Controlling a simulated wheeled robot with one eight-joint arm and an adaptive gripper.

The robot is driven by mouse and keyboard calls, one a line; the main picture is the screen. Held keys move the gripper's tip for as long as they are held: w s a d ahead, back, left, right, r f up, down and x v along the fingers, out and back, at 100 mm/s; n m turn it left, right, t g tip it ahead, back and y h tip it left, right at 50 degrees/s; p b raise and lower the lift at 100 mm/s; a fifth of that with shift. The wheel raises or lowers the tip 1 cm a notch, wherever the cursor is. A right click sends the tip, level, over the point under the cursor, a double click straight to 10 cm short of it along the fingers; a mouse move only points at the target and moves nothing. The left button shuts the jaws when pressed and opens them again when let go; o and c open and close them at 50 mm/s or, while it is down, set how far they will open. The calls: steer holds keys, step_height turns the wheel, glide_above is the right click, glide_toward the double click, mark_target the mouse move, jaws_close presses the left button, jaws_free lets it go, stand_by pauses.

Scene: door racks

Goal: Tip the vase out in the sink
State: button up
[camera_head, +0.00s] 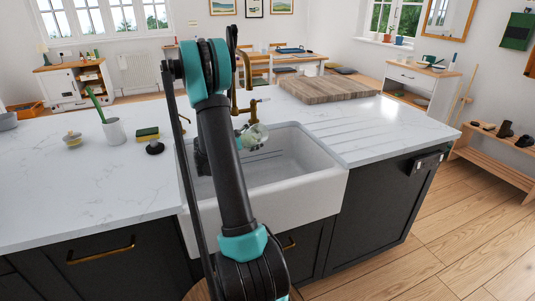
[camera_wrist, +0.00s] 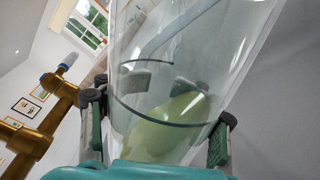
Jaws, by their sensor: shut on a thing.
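The vase (camera_wrist: 190,60) is clear glass and fills much of the wrist view. Pale yellow-green shows low inside it, and a dark curved line crosses the glass; I cannot tell if this is liquid. My gripper (camera_wrist: 160,118) is shut on the vase, with a finger on either side. In the head view the vase (camera_head: 256,134) is a small glassy shape over the back of the white sink (camera_head: 285,213), close to the tap. It looks tilted there, but its mouth is not clear. My arm hides part of the sink and most of the gripper.
A brass tap (camera_head: 240,100) stands behind the sink; it shows close at left in the wrist view (camera_wrist: 38,130). A sponge (camera_head: 148,133), a white cup (camera_head: 114,132) and a small lidded pot (camera_head: 72,140) stand left. A wooden board (camera_head: 325,89) lies behind right.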

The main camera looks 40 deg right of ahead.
mark_target(257, 128)
steer(key=shift+w+r+m, duration=0.1)
steer(key=shift+r+m, duration=1.35)
steer(key=shift+m, duration=0.15)
stand_by(0.6)
steer(key=shift+s+r+m+t+p, duration=0.4)
steer(key=shift+s+r+m+p, duration=0.3)
steer(key=shift+m, duration=0.1)
stand_by(0.8)
steer(key=shift+s+r+m, duration=0.25)
steer(key=shift+r+m, duration=0.7)
steer(key=shift+m, duration=0.15)
stand_by(0.8)
steer(key=f+n, duration=0.1)
steer(key=w+f+n, duration=0.2)
steer(key=n, duration=0.1)
steer(key=shift+f+g, duration=0.3)
steer(key=shift+f, duration=0.1)
step_height(257, 128, down, 9)
steer(key=w+n+g+h+b, duration=0.1)
steer(key=n+b, duration=0.1)
steer(key=n, duration=1.1)
steer(key=shift+r, duration=0.2)
